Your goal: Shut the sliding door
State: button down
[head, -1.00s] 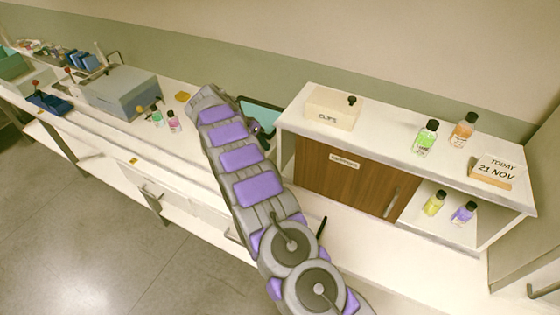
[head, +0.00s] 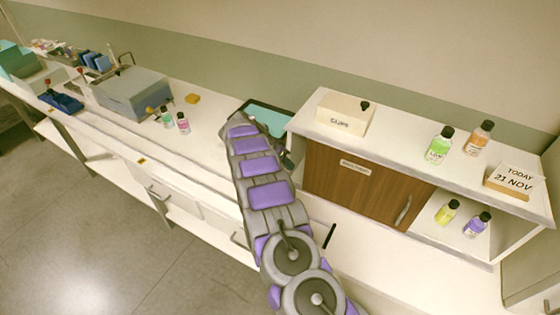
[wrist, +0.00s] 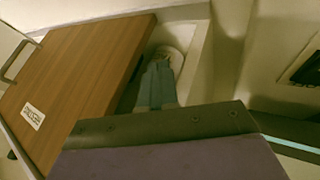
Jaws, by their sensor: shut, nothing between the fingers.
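The brown wooden sliding door (head: 357,187) covers the left and middle part of the white cabinet's front. It has a white label and a metal handle (head: 403,212) near its right edge. The right compartment is open. My gripper (wrist: 158,72) is shut and empty, beside the door's near end edge, in front of a pale recess. Whether it touches the door cannot be told. In the head view my arm mostly hides the gripper near the cabinet's left end.
A yellow bottle (head: 447,212) and a purple bottle (head: 477,225) stand in the open compartment. On the cabinet top (head: 395,136) are a clips box (head: 342,116), green and orange bottles and a date block (head: 513,181). A teal-topped tray (head: 268,118) lies behind my arm.

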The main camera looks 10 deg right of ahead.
jog(key=s+d, duration=0.2)
jog(key=d, duration=0.1)
jog(key=shift+a, duration=0.2)
dwell(0.3)
jog(key=shift+d, duration=0.1)
